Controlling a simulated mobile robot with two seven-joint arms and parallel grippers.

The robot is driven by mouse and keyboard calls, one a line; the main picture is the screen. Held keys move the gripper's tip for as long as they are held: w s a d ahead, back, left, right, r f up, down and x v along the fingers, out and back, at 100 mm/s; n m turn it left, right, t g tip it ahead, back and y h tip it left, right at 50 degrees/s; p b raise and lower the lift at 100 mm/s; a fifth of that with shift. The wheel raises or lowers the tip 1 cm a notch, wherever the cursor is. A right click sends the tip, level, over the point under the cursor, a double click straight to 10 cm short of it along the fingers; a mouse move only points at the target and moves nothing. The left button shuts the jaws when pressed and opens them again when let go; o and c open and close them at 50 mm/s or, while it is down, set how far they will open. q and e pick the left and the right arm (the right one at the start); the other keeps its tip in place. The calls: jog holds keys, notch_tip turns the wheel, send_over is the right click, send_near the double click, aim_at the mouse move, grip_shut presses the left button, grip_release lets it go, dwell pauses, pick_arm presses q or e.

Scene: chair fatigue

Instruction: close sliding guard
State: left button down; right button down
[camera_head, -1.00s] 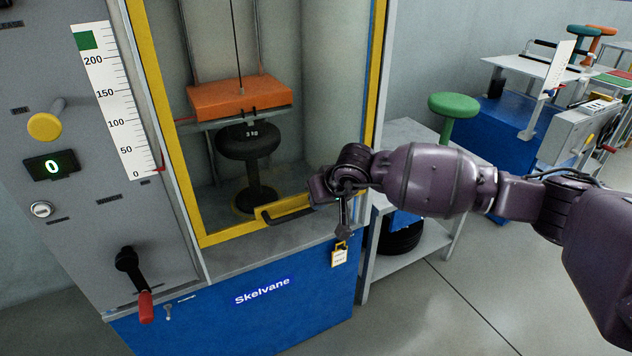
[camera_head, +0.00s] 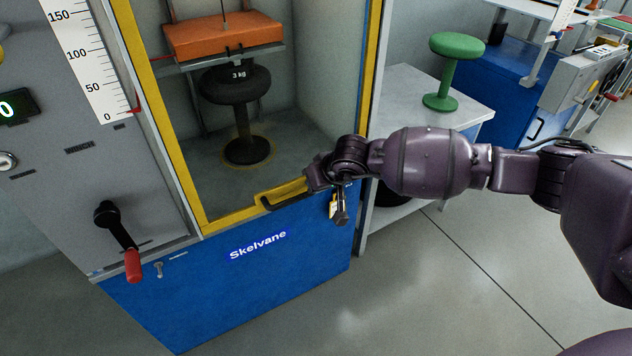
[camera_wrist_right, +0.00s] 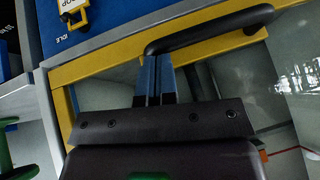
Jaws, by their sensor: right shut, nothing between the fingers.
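The sliding guard is a yellow-framed clear panel on the test machine. Its lower yellow bar (camera_head: 225,219) lies along the top edge of the blue cabinet, with no clear gap seen. A black handle (camera_head: 285,200) is on that bar; it also shows large in the right wrist view (camera_wrist_right: 212,28). My right gripper (camera_head: 315,182) is at the handle's right end. In the right wrist view its fingers (camera_wrist_right: 155,62) are together and empty, meeting the handle's end from the upper side, not around it. Exact contact is hard to tell. My left gripper is out of view.
Behind the guard, an orange block (camera_head: 222,36) sits over a black stool (camera_head: 240,120). A red-handled lever (camera_head: 120,245) is at the left on the grey panel. A side table (camera_head: 405,90) holds a green stool (camera_head: 446,70).

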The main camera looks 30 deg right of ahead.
jog(key=shift+s+f, duration=0.15)
jog(key=shift+f, duration=0.15)
